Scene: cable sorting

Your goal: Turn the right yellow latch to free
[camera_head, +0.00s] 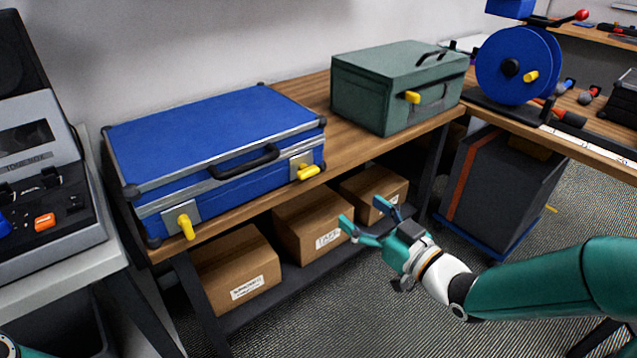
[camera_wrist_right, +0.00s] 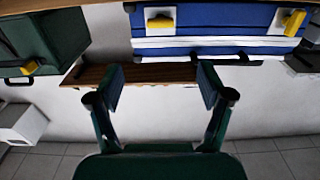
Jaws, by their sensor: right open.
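The blue case (camera_head: 215,130) lies closed on the wooden bench, with a dark handle on its front. Its right yellow latch (camera_head: 308,172) sits slanted, closer to horizontal, on a metal plate. The left yellow latch (camera_head: 186,227) points mostly downward. In the right wrist view the picture is turned over: the right latch (camera_wrist_right: 160,22) is nearer the green box and the left latch (camera_wrist_right: 294,22) is at right. My right gripper (camera_head: 362,215) is open and empty, in front of and below the bench edge, apart from the latch. It also shows in the right wrist view (camera_wrist_right: 161,85).
A green box (camera_head: 372,95) with a yellow latch stands right of the case. Cardboard boxes (camera_head: 237,268) fill the shelf below. A blue reel (camera_head: 517,66) stands on the right bench above a dark bin (camera_head: 505,185). A grey device (camera_head: 45,190) is at left.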

